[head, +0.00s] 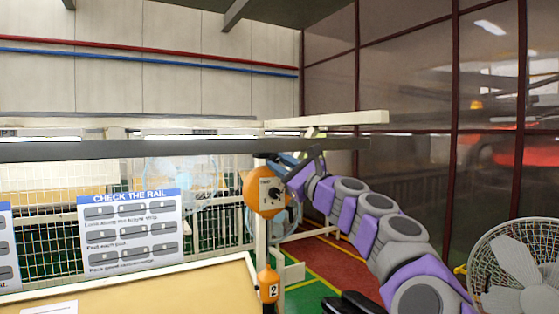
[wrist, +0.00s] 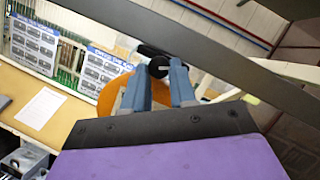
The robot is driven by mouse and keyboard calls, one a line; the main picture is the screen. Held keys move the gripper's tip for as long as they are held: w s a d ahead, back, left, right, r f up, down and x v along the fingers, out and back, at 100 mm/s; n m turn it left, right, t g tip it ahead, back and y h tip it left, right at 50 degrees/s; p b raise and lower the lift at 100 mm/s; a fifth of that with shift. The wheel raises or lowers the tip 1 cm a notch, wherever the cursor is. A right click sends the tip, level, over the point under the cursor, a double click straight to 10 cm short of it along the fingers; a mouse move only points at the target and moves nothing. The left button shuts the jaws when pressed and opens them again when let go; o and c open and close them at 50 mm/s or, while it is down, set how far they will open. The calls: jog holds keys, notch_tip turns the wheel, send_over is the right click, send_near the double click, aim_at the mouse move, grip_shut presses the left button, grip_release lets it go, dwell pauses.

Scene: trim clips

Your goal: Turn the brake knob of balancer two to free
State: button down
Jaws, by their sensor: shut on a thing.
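The orange balancer (head: 252,193) hangs under the rail in the head view, with a pale label and a black dial (head: 276,195) on its face. Below it hangs an orange piece (head: 268,277) marked 2. My gripper (head: 284,160) is at the balancer's upper right. In the wrist view, my gripper's (wrist: 160,76) two blue-grey fingers are shut on a black knob (wrist: 158,66) with a small white mark. The orange body (wrist: 107,97) shows behind the fingers. In the head view my gripper hides the held knob, and I cannot read its setting.
A long grey beam (head: 180,150) runs just above the balancer and crosses close over my gripper in the wrist view. A tan bench (head: 150,287) stands in front, with a "CHECK THE RAIL" board (head: 128,231) behind it. A fan (head: 515,268) stands at the right.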

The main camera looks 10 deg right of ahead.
jog(key=n+g+p, duration=0.1)
jog(key=n, duration=0.1)
jog(key=n+g+p, duration=0.1)
jog(key=n, duration=0.2)
jog(key=n+g+p, duration=0.1)
jog(key=n, duration=0.1)
jog(key=shift+d+r+n+y+p, duration=0.1)
jog(key=shift+r+n+y+p, duration=0.3)
jog(key=n+g+p, duration=0.1)
jog(key=n+g, duration=0.1)
jog(key=n, duration=0.2)
jog(key=shift+h+p, duration=0.3)
jog(key=shift+p, duration=0.1)
jog(key=shift+n+h+p, duration=0.3)
jog(key=shift+n+p, duration=0.05)
jog(key=shift+n, duration=0.75)
jog(key=shift+f+g, duration=0.1)
jog(key=shift+g, duration=0.2)
jog(key=shift+f, duration=0.1)
jog(key=c, duration=1.4)
grip_release()
jog(key=o, duration=0.5)
jog(key=shift+d, duration=0.2)
jog(key=shift+d+r, duration=0.1)
jog(key=shift+r, duration=0.15)
jog(key=shift+s, duration=0.1)
